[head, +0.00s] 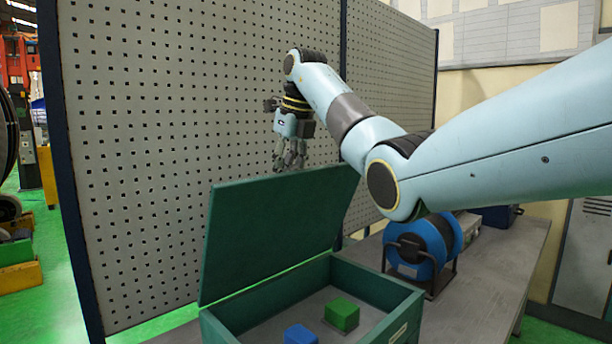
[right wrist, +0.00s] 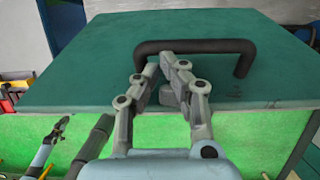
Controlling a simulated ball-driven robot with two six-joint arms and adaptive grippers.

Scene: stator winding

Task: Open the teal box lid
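The teal box (head: 372,291) stands on the bench with its lid (head: 270,234) raised and tilted back. The lid's flat face, with a dark bar handle (right wrist: 195,46), fills much of the right wrist view. My right gripper (head: 290,160) is at the lid's top edge, partly hidden by it. In the right wrist view its fingertips (right wrist: 160,68) are close together by the handle's left end; whether they grip the bar is unclear. The handle is hidden in the head view. My left gripper does not show clearly in either view.
A green block (head: 342,314) and a blue block (head: 300,334) lie inside the box. A blue spool (head: 424,243) on a dark stand is right of the box on the grey bench (head: 490,268). A perforated panel (head: 170,130) stands behind. Tool-like shapes show at lower left in the wrist view.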

